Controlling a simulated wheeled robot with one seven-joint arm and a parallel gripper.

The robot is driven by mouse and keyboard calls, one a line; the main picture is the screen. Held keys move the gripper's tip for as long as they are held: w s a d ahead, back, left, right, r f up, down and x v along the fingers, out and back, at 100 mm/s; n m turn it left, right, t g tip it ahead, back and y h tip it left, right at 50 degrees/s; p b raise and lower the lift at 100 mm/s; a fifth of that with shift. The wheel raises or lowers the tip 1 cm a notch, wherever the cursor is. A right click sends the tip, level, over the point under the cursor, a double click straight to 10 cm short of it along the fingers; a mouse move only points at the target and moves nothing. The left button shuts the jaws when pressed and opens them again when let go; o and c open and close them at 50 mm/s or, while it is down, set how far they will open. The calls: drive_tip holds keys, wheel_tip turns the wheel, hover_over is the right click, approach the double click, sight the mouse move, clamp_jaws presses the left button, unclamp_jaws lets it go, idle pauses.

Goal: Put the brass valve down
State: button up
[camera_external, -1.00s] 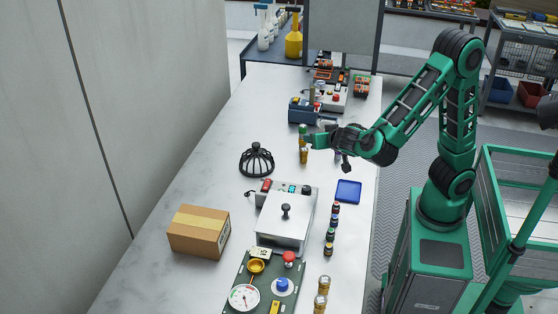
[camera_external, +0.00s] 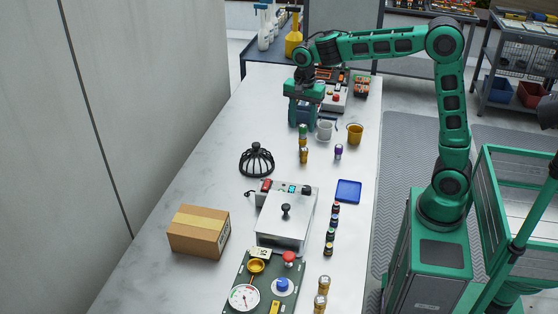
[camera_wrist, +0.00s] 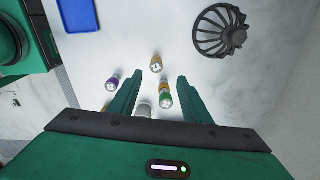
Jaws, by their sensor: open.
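A small brass-coloured piece (camera_external: 304,156), which looks like the brass valve, stands on the white worktop. In the wrist view it (camera_wrist: 156,63) shows just beyond my fingertips with nothing holding it. A similar piece with a green top (camera_external: 303,131) stands close behind it, and in the wrist view that green-topped piece (camera_wrist: 165,99) lies between my fingers in the picture. My gripper (camera_external: 305,120) is open and pointing down, above the far part of the worktop. The wrist view shows its two fingers (camera_wrist: 160,76) apart and empty.
A purple-topped piece (camera_external: 339,152), a white cup (camera_external: 324,129) and a yellow mug (camera_external: 355,133) stand to the right.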

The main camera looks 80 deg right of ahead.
drive_tip(key=d+r, duration=0.1)
drive_tip(key=d, duration=0.1)
approach(304, 149)
drive_tip(key=f, duration=0.5)
drive_tip(key=shift+w+d+f, duration=0.1)
drive_tip(key=shift+w+f, duration=0.1)
drive_tip(key=shift+w, duration=0.15)
drive_tip(key=shift+s+f, duration=0.2)
drive_tip(key=shift+f, duration=2.9)
clamp_jaws()
